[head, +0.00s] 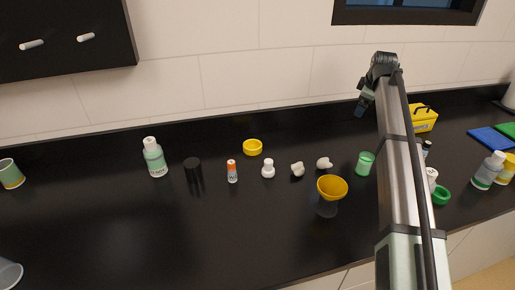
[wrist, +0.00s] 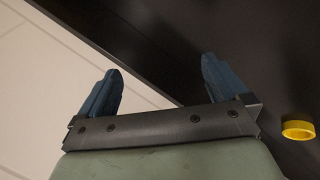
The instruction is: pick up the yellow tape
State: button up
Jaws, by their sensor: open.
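The yellow tape (head: 252,149) is a small ring lying flat on the black counter, left of the middle in the head view and near the wall. A yellow ring that looks like the same tape (wrist: 298,131) shows at the right edge of the wrist view, outside the fingers. My gripper (head: 362,105) is above the back of the counter, well to the right of the tape. In the wrist view my gripper (wrist: 162,68) has its two blue fingers wide apart with nothing between them.
A yellow bowl on a glass (head: 331,190) stands forward. A yellow toolbox (head: 424,119) is at the back right. The front left counter is mostly clear.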

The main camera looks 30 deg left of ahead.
jog(key=s+a+n+g, duration=0.1)
jog(key=s+a, duration=0.4)
jog(key=a, duration=0.3)
jog(key=s+a+n+g, duration=0.2)
jog(key=s+a, duration=0.3)
jog(key=a, duration=0.4)
jog(key=n+g+h, duration=0.2)
send_over(254, 141)
jog(key=s+d, duration=0.1)
jog(key=s, duration=0.1)
jog(key=f, duration=0.8)
jog(key=shift+w+d+f, duration=0.2)
jog(key=shift+f, duration=0.1)
jog(key=shift+s+a+f, duration=0.1)
jog(key=shift+s+f, duration=0.1)
jog(key=shift+f, duration=1.05)
jog(key=shift+s+f, duration=0.15)
jog(key=shift+f, duration=1.1)
jog(key=shift+c, duration=0.2)
jog(key=c, duration=1.1)
